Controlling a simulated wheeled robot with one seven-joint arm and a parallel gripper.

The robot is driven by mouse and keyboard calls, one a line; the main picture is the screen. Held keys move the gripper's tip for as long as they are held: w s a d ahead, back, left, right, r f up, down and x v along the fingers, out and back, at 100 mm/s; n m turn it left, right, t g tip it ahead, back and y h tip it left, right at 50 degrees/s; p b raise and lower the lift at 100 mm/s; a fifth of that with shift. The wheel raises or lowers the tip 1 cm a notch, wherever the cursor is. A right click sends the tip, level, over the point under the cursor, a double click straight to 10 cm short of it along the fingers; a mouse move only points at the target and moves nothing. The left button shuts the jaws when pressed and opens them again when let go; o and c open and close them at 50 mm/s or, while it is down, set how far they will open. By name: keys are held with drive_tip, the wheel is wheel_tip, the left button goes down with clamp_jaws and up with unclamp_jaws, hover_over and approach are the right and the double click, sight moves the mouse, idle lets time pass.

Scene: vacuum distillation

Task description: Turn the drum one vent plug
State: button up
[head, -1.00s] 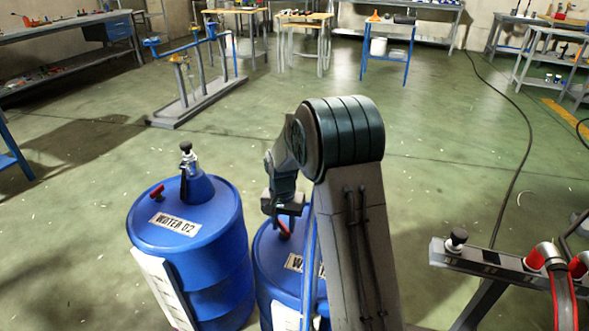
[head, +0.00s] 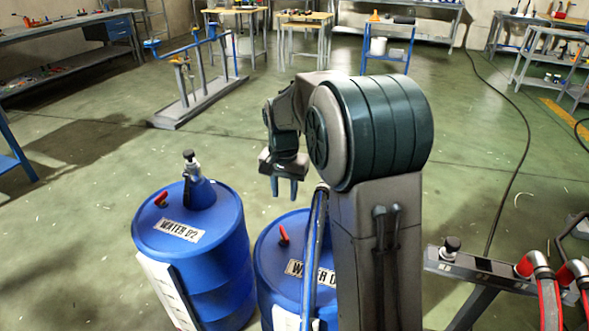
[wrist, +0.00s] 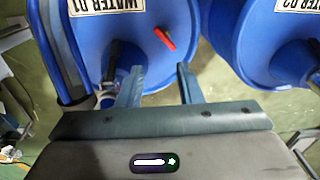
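The blue drum labelled WATER 01 (head: 268,262) stands left of my arm, partly hidden by it. Its red vent plug (head: 284,236) sits on the lid and also shows in the wrist view (wrist: 164,39), its lever lying at a slant. My gripper (head: 286,190) is above the lid, apart from the plug, fingers pointing down. In the wrist view, the two fingers (wrist: 158,80) are spread apart with nothing between them. The plug lies beyond the fingertips, toward the right finger's side.
A second blue drum, WATER 02 (head: 215,255), stands close by on the left with its own red plug (head: 160,199) and a fitting on top. Open green floor lies behind the drums.

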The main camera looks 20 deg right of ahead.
drive_tip(key=s+r+n+t+p, duration=0.1)
drive_tip(key=s+r+n+p, duration=0.1)
drive_tip(key=s+r+p, duration=0.4)
drive_tip(key=shift+s+r+n, duration=0.3)
drive_tip(key=shift+s+r, duration=1.5)
drive_tip(key=shift+r, duration=0.6)
